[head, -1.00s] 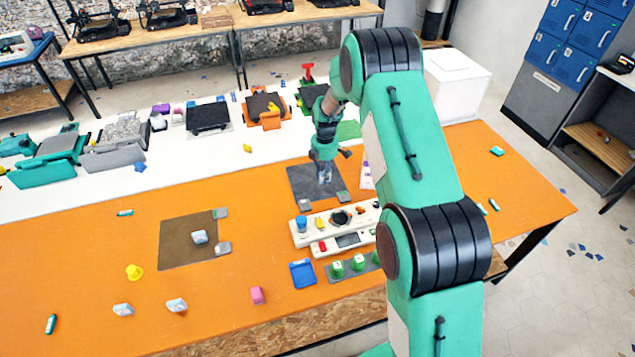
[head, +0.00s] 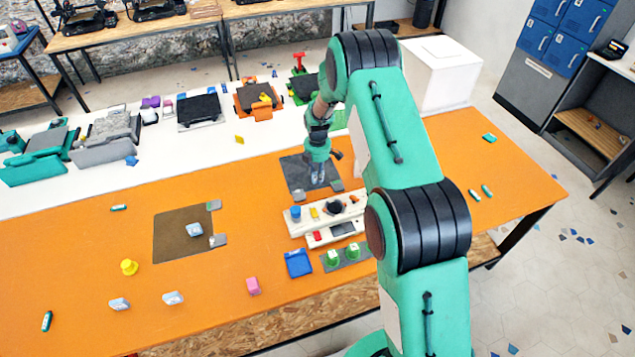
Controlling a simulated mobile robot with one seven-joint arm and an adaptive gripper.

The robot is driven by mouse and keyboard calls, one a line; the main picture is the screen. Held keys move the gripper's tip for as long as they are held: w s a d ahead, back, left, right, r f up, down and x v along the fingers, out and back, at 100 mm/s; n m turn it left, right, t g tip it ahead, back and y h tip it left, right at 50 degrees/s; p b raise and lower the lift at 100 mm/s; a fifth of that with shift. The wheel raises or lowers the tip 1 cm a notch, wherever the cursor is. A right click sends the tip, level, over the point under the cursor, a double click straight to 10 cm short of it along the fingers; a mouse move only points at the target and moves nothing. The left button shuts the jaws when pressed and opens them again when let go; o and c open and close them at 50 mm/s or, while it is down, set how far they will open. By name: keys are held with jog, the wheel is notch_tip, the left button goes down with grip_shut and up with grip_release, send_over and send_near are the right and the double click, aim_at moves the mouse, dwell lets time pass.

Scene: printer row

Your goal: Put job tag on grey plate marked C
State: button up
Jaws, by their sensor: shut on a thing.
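My gripper (head: 318,179) points down over a dark grey square plate (head: 292,168) near the middle of the orange table. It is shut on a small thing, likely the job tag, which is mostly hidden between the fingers. I cannot tell whether it touches the plate. A small grey tab (head: 337,186) sits at the plate's front right corner. No letter C is legible on the plate from here.
A white tool holder (head: 298,228) stands in front of the plate, with a blue tray (head: 299,263) and green pieces (head: 333,257) before it. A brown square plate (head: 175,235) lies left with a pale block (head: 195,229) on it. Open orange surface separates the plates.

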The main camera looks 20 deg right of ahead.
jog(key=shift+f, duration=0.1)
jog(key=shift+f, duration=1.8)
jog(key=shift+f, duration=0.15)
jog(key=o, duration=0.9)
notch_tip(320, 180, up, 12)
jog(key=shift+r, duration=0.2)
jog(key=shift+r, duration=0.1)
